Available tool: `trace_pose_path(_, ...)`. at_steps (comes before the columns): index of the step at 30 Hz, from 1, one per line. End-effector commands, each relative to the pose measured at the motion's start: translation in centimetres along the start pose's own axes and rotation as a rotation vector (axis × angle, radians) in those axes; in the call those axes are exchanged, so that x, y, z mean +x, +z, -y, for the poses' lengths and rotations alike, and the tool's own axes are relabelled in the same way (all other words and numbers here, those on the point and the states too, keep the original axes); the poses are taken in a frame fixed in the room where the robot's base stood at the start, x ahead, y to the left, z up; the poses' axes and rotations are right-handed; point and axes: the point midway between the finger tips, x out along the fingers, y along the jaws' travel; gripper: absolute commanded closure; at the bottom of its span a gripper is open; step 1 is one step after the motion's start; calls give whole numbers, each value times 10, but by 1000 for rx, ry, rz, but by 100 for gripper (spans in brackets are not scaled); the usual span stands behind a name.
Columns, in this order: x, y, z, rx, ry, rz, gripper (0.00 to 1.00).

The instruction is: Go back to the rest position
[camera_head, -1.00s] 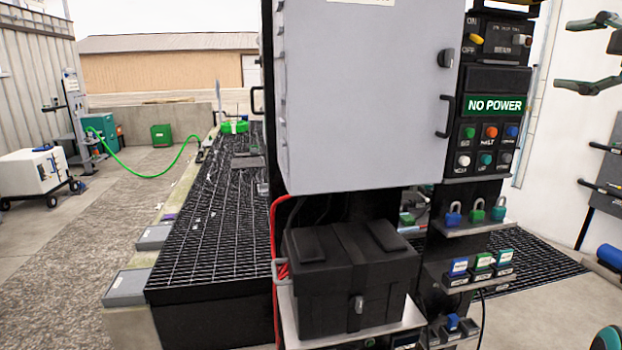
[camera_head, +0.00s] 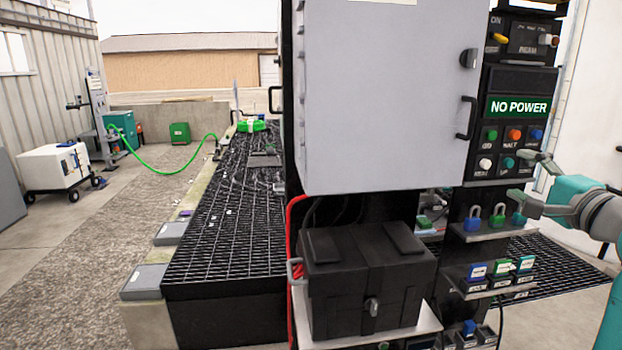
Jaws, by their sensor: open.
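My gripper (camera_head: 522,178) is at the right of the head view, on the end of my teal and grey arm. Its two grey fingers are spread apart and point left, with nothing visible between them. In the picture the fingers lie just right of the panel's lower buttons and over the right end of the padlock shelf. I cannot tell whether they touch anything.
A grey cabinet (camera_head: 385,100) and a panel reading NO POWER (camera_head: 518,106) stand in the middle. Padlocks sit on a small shelf (camera_head: 490,230). A black case (camera_head: 365,275) stands below the cabinet. Black grating (camera_head: 225,220) and a white wheeled cart (camera_head: 55,167) are to the left.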

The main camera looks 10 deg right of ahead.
Motion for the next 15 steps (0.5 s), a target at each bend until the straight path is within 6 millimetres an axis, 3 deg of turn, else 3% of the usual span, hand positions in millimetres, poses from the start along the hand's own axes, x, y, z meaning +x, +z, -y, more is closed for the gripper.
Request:
trace_pose_path(1,3,7,-25,-4,8,-3,29)
trace_pose_path(3,5,14,-52,-20,11,-12,29)
trace_pose_path(9,2,39,-130,-80,28,-38,29)
trace_pose_path(15,-13,69,-204,-157,58,-63,29)
